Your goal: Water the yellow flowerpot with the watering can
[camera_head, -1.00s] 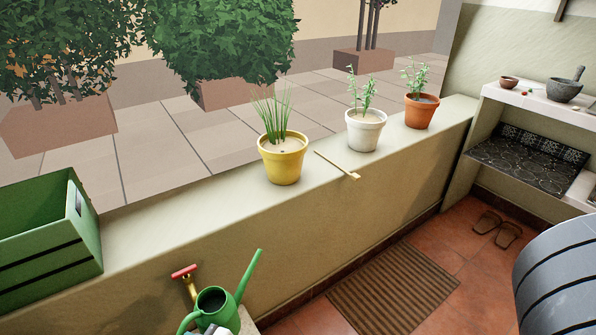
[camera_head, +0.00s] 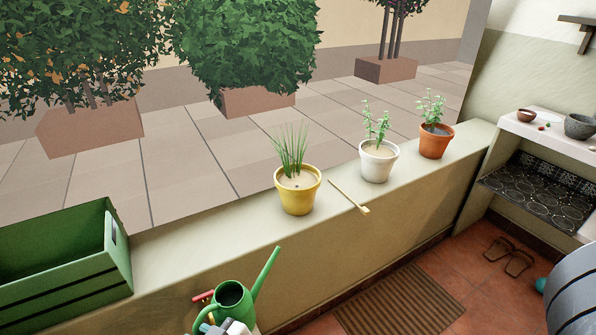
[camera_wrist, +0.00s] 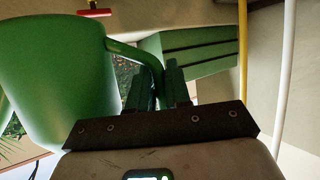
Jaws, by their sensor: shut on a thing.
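The yellow flowerpot (camera_head: 298,197) stands upright on the wall ledge with grassy green leaves and pale soil. The green watering can (camera_head: 231,303) is at the bottom of the head view, with its long spout rising to the right. My gripper (camera_head: 232,328) is at the can's near side, only partly in view there. In the wrist view my gripper (camera_wrist: 156,88) is shut on the can's handle, and the can's body (camera_wrist: 55,75) fills the left. The can is below and to the left of the yellow pot, apart from it.
A white pot (camera_head: 378,163) and a terracotta pot (camera_head: 436,143) stand farther right on the ledge (camera_head: 190,248). A wooden stick (camera_head: 348,196) lies beside the yellow pot. A green crate (camera_head: 65,268) is at the left. A red tap handle (camera_head: 203,296) is behind the can.

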